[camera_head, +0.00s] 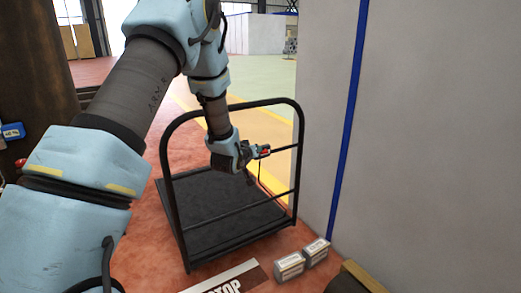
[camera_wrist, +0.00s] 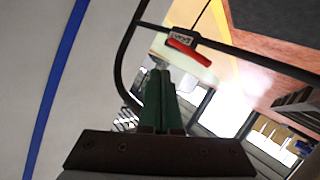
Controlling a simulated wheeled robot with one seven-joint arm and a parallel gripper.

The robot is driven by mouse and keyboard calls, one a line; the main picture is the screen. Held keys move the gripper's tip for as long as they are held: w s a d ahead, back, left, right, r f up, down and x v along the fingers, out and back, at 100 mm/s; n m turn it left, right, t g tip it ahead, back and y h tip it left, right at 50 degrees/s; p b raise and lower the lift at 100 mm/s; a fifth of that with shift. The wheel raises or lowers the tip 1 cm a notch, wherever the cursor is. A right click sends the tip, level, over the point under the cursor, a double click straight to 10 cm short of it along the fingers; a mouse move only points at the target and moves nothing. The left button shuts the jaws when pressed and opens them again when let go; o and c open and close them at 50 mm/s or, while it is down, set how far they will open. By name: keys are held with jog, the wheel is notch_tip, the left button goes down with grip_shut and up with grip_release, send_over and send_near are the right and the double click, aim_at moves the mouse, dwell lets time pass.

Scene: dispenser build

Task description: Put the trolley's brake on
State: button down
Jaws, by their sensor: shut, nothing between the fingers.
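The trolley (camera_head: 222,219) has a black flat deck and a tall black tube handle frame, and stands on the reddish floor. Its brake lever (camera_head: 264,149) is small and red, on the frame's middle crossbar. In the wrist view the red brake lever (camera_wrist: 188,51) sits at a grey labelled block (camera_wrist: 181,39) on the bar, with a thin cable leading from it. My gripper (camera_wrist: 160,75) shows green fingers closed together with nothing between them. The fingertips appear close to the lever and apart from it; the exact gap is unclear. In the head view my arm hides part of the frame.
A pale wall (camera_head: 420,130) with a blue stripe stands right of the trolley. Two small grey boxes (camera_head: 302,259) lie on the floor at its near right corner. A floor sign reading "STOP" (camera_head: 226,281) is in front. Open floor lies behind the trolley.

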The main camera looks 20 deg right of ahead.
jog(key=v, duration=0.3)
jog(key=shift+s+a+f, duration=0.25)
jog(key=shift+a+f, duration=0.05)
jog(key=shift+a, duration=0.05)
jog(key=shift+a, duration=0.1)
jog(key=s+a+r+n+g+y, duration=0.1)
jog(key=a+y, duration=0.2)
jog(key=a, duration=0.7)
jog(key=s+a+r+g+y, duration=0.1)
jog(key=a+g+y, duration=0.15)
jog(key=a, duration=0.75)
jog(key=s+a+r+n+g+y, duration=0.2)
jog(key=s+a+g+y, duration=0.25)
jog(key=s+a, duration=1.3)
jog(key=w+d+p+v, duration=0.1)
jog(key=w+p+v, duration=0.1)
jog(key=p+v, duration=1)
jog(key=shift+r+g+h+p, duration=0.3)
jog(key=shift+r+g+p, duration=0.1)
jog(key=shift+r, duration=0.05)
